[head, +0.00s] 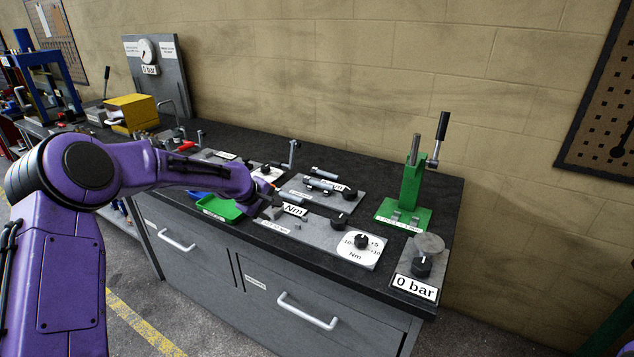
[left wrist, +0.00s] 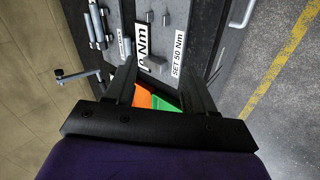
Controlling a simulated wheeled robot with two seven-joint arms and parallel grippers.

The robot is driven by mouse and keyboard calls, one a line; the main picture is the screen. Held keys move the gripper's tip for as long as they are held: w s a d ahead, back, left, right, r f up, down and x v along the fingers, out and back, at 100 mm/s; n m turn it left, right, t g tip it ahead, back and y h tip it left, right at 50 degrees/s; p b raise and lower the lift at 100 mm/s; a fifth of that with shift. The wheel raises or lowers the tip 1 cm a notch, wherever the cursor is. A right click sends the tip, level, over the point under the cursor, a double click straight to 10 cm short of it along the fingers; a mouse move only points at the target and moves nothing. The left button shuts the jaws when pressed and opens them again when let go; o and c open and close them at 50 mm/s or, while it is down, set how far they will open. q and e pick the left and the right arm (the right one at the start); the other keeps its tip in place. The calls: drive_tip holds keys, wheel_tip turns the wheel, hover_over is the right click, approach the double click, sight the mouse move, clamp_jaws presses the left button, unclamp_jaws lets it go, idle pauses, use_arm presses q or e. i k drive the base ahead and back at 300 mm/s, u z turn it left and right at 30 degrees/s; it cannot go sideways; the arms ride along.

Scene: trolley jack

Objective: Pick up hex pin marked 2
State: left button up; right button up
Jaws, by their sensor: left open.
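My left gripper (head: 272,203) is open over the front of the grey bench, above the left end of a grey torque plate (head: 320,238). In the left wrist view its two dark fingers (left wrist: 160,78) stand apart with nothing held between them. Small grey pieces (left wrist: 150,17) stand on the plate beyond the fingertips, near the "Nm" display (left wrist: 142,42) and the "SET 50 Nm" label (left wrist: 178,54). No mark 2 is legible, so I cannot tell which piece is the hex pin. My right gripper is not in view.
A green tray (head: 218,208) lies beside the gripper; green and orange show between the fingers. A dial knob (head: 361,241), a green lever press (head: 411,190) and a "0 bar" gauge (head: 415,287) stand to the right. Bare dark bench top (head: 340,160) lies behind.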

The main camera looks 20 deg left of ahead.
sight(308, 180)
drive_tip(key=i, duration=1)
